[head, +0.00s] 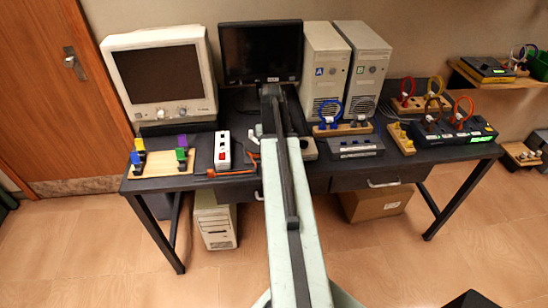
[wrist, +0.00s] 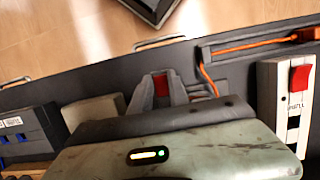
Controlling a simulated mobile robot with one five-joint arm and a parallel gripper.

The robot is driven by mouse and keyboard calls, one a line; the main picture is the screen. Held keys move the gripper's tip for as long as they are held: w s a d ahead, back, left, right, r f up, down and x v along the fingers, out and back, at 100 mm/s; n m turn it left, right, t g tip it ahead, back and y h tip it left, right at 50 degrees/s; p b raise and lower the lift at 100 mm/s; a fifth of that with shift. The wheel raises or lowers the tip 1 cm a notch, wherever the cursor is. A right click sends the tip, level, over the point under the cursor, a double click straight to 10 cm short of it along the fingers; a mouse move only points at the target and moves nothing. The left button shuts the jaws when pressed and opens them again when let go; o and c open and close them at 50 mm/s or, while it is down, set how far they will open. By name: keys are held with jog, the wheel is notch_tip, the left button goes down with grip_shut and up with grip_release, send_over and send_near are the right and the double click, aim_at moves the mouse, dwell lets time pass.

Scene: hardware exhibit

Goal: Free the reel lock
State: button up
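My gripper (wrist: 162,82) points toward the desk's front edge in the wrist view, with two grey tapered fingers a small distance apart. A small red piece (wrist: 160,86) shows between them; I cannot tell whether it is gripped or lies beyond. An orange cable (wrist: 203,72) runs just right of the fingers, looping toward the desk edge. In the head view, my arm covers the middle of the desk and hides the fingers. An orange part (head: 254,158) shows beside the arm there. I cannot make out a reel or its lock clearly.
A white power strip (head: 222,150) with a red switch stands left of my arm, also in the wrist view (wrist: 293,105). A wooden board with coloured clips (head: 160,163) lies farther left. Two PC towers (head: 325,68), a CRT monitor (head: 160,76) and a dark switch box (head: 450,131) crowd the desk.

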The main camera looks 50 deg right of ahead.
jog(key=o, duration=0.3)
jog(key=p+v, duration=0.7)
jog(key=v, duration=0.1)
jog(key=shift+p, duration=0.35)
jog(key=shift+f, duration=0.15)
jog(key=w+a+n+h, duration=0.15)
jog(key=w+a, duration=0.35)
jog(key=a, duration=0.6)
jog(key=w+a+n, duration=0.3)
jog(key=w+a, duration=0.1)
jog(key=a, duration=0.7)
jog(key=s+a+n+t, duration=0.1)
jog(key=a+n+t, duration=0.1)
jog(key=a, duration=1.8)
jog(key=shift+s+f+n, duration=0.15)
jog(key=shift+f+n, duration=0.2)
jog(key=shift+n, duration=0.4)
